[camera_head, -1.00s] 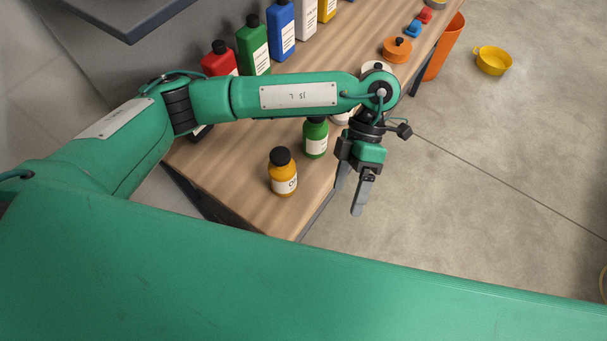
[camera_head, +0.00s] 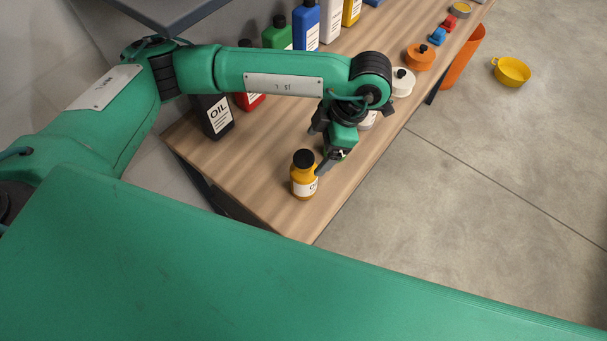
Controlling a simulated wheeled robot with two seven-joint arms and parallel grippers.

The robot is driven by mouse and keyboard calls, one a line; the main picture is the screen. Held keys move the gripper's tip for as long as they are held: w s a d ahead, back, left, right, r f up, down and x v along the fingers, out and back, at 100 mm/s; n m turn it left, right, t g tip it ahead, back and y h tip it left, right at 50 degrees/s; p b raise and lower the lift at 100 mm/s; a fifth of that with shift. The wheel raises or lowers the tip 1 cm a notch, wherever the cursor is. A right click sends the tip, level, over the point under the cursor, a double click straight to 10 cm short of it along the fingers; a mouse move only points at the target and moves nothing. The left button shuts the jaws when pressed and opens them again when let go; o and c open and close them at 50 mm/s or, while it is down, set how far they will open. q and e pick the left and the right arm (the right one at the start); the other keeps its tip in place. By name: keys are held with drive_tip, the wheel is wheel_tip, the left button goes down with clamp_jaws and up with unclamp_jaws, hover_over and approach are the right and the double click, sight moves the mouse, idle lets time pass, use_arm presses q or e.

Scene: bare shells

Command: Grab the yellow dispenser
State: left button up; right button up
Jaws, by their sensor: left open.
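A small amber-yellow bottle (camera_head: 303,184) with a black cap and a white label stands upright near the front end of the wooden bench. A taller yellow container (camera_head: 351,13) stands at the back of the row, cut by the top edge. My left gripper (camera_head: 322,167) is open and points down, just right of the small yellow bottle's upper part. One finger overlaps the bottle's right side in the picture; I cannot tell whether it touches. The other finger is mostly hidden. My right gripper is out of view.
A black oil container (camera_head: 214,117) and red, green, blue and white containers line the bench's left side. White (camera_head: 403,82) and orange (camera_head: 420,57) lidded pots stand farther right.

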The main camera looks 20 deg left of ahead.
sight(312, 156)
use_arm(q)
drive_tip(key=shift+x, duration=1.15)
drive_tip(key=shift+s+a+f+p, duration=0.4)
drive_tip(key=shift+f+p, duration=0.25)
drive_tip(key=shift+p, duration=0.25)
drive_tip(key=shift+p+x, duration=0.35)
drive_tip(key=shift+x, duration=0.55)
drive_tip(key=shift+s+a+f, duration=0.25)
drive_tip(key=shift+s+f, duration=0.05)
drive_tip(key=shift+f, duration=0.45)
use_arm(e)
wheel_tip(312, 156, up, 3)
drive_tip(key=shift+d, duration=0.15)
use_arm(q)
drive_tip(key=c, duration=1.7)
drive_tip(key=shift+c, duration=0.4)
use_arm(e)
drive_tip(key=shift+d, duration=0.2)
use_arm(q)
drive_tip(key=shift+r, duration=0.1)
